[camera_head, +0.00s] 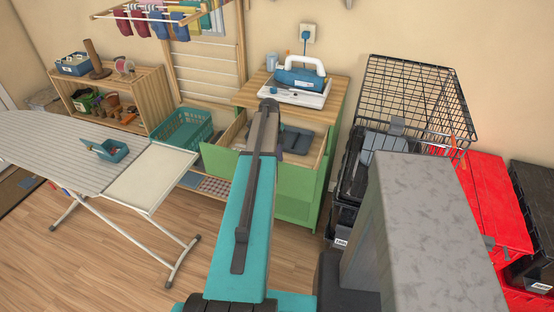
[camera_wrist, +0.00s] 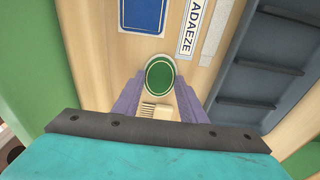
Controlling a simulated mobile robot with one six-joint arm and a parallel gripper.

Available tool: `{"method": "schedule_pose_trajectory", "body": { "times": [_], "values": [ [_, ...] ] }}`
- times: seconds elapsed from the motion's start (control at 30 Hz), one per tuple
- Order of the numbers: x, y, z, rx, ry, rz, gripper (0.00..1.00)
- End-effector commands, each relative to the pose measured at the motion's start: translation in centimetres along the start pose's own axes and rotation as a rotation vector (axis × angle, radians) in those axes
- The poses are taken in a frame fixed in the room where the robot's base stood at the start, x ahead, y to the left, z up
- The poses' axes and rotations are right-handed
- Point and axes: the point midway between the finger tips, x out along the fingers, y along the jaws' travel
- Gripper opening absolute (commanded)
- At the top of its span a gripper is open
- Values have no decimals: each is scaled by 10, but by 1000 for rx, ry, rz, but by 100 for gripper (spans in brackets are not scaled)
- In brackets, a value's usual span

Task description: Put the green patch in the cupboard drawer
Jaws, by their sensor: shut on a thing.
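The green patch (camera_wrist: 160,76) is oval with a pale stitched line near its rim. It sits between the purple fingertips of my gripper (camera_wrist: 160,84), which is shut on it. The patch is over the light wooden floor of the open cupboard drawer (camera_wrist: 110,62); I cannot tell how high above the floor it is. In the head view the green-fronted drawer (camera_head: 225,168) is pulled out of the cupboard (camera_head: 296,208). My arm covers part of the drawer there and hides the patch.
In the drawer lie a blue patch (camera_wrist: 143,12), an "ADAEZE" name label (camera_wrist: 193,28), a small brush (camera_wrist: 155,110) and a dark grey tray (camera_wrist: 262,68). An ironing board (camera_head: 60,140) stands left. A wire crate (camera_head: 415,95) and a red box (camera_head: 490,200) stand right.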

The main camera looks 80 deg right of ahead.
Motion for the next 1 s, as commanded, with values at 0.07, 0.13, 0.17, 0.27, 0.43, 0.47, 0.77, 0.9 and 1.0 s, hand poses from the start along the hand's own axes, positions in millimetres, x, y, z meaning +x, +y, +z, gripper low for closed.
{"method": "schedule_pose_trajectory", "body": {
  "times": [0.07,0.13,0.17,0.27,0.43,0.47,0.77,0.9,1.0],
  "values": [
    [1,0,0,0,0,0,17],
    [0,0,0,0,0,0,17],
    [0,0,0,0,0,0,17],
    [1,0,0,0,0,0,17],
    [3,0,1,-1,0,0,43],
    [3,0,1,-1,0,0,48],
    [3,0,1,-1,0,0,57],
    [1,0,1,-1,0,0,57],
    [-2,0,1,-1,0,-1,57]
  ]
}}
